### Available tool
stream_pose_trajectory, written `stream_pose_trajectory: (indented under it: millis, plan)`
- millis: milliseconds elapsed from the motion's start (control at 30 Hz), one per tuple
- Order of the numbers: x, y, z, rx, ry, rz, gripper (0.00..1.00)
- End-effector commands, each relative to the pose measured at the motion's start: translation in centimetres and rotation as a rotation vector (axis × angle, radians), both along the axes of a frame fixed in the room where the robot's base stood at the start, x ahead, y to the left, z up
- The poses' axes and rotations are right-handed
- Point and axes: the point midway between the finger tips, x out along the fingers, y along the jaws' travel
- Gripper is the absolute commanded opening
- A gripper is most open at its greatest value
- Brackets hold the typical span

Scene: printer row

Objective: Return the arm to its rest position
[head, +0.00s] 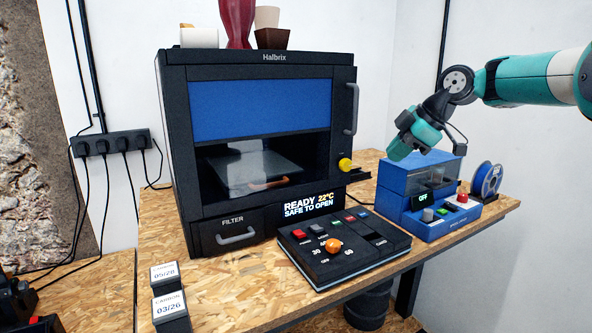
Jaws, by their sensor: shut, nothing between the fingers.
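My arm (530,78) reaches in from the upper right in the head view. It bends down at a dark wrist joint. My gripper (398,154) points down and to the left, shut and empty, in front of the white wall. In the picture it lies just over the left end of the blue box with a clear lid (420,182). I cannot tell how much gap there is between them. The fingertips are small and partly hidden by the gripper's teal housing.
A black Halbrix printer (262,57), its display reading "READY 22°C SAFE TO OPEN", stands left of my gripper. A control panel (345,262) with an orange knob sits in front. A blue spool (486,180) stands at right. Vases and cups top the printer.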

Motion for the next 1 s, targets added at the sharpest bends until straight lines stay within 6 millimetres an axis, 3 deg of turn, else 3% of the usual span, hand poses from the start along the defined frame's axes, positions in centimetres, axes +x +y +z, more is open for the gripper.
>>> stream_pose_trajectory:
  millis: [33,100,167,300,500,600,767,1000]
  plan:
    - [-2.4,2.4,0.6,0.021,0.053,-0.037,0.0]
    - [-6.0,5.3,0.9,0.052,0.142,-0.113,0.0]
    - [-9.4,7.3,0.7,0.07,0.221,-0.183,0.0]
    - [-18.4,10.9,-0.7,0.088,0.395,-0.349,0.0]
    - [-31.2,12.2,-4.5,0.063,0.594,-0.578,0.0]
    - [-35.6,11.8,-6.3,0.044,0.655,-0.663,0.0]
    - [-39.1,11.1,-8.0,0.024,0.698,-0.735,0.0]
    - [-39.5,11.0,-8.2,0.02,0.706,-0.747,0.0]
